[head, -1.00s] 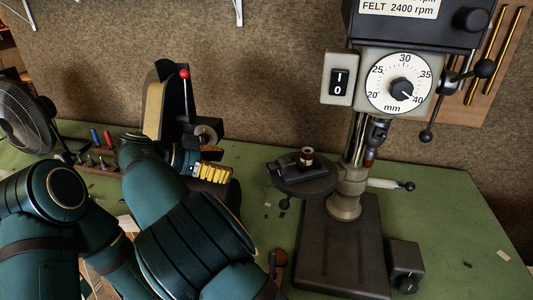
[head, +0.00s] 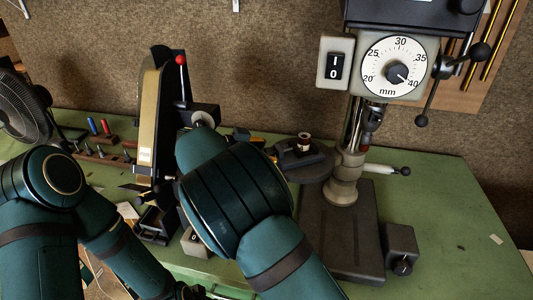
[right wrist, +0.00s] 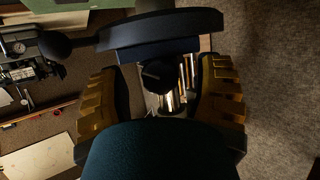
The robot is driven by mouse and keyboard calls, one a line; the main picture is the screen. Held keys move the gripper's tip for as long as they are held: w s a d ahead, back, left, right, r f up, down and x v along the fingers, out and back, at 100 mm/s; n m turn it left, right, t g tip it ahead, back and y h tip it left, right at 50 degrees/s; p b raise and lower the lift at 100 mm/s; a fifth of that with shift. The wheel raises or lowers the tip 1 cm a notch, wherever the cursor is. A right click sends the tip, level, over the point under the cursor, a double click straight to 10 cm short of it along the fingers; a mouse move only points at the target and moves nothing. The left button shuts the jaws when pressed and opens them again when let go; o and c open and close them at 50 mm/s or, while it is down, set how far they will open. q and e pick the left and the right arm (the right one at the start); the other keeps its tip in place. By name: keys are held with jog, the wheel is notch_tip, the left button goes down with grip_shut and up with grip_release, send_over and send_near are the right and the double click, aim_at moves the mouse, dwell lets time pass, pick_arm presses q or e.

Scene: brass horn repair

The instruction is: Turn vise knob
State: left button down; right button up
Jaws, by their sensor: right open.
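In the head view my right forearm and wrist hide most of this gripper and the vise's left side.
The drill press (head: 345,190) stands right of the vise, with a lever and dial above. A belt sander (head: 155,120) stands left of my right wrist. A fan (head: 25,112) and tool rack (head: 100,150) are further left. The bench's right side is mostly clear.

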jog(key=shift+d+f, duration=0.1)
jog(key=shift+d, duration=0.1)
grip_shut()
dwell(0.5)
jog(key=shift+n+g+h+p, duration=0.3)
jog(key=shift+n+g+p, duration=0.45)
jog(key=shift+n, duration=0.35)
jog(key=shift+n+g+h+p, duration=0.3)
jog(key=shift+n+g+p, duration=0.6)
jog(key=shift+n, duration=0.3)
jog(key=shift+f, duration=0.1)
